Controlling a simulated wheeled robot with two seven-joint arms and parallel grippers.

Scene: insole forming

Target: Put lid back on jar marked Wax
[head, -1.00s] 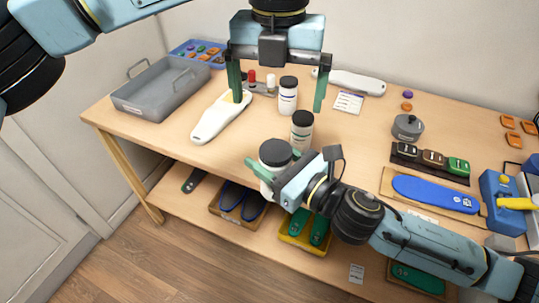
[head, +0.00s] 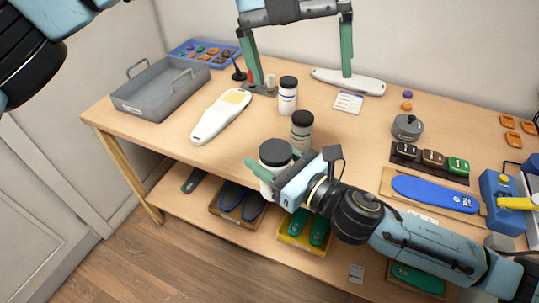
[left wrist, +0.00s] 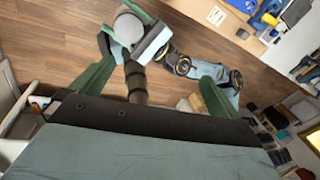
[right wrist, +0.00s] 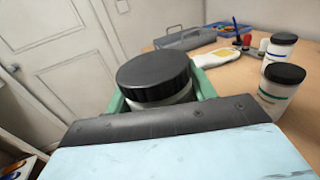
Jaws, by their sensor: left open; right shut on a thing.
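My right gripper (head: 273,167) is shut on a white jar with a black lid (head: 276,152), held upright beyond the table's front edge. In the right wrist view the black lid (right wrist: 153,75) sits on top of the held jar. Two more white jars with black lids stand on the table, one with a greenish band (head: 302,132) and one with a dark blue band (head: 288,97) behind it. I cannot read which is marked Wax.
A grey tray (head: 150,108) and a blue parts box (head: 183,50) are at the back left. A white insole-shaped piece (head: 208,125) lies left of the jars. A grey pot (head: 408,122), stamp blocks (head: 431,158) and a blue insole (head: 435,192) are on the right.

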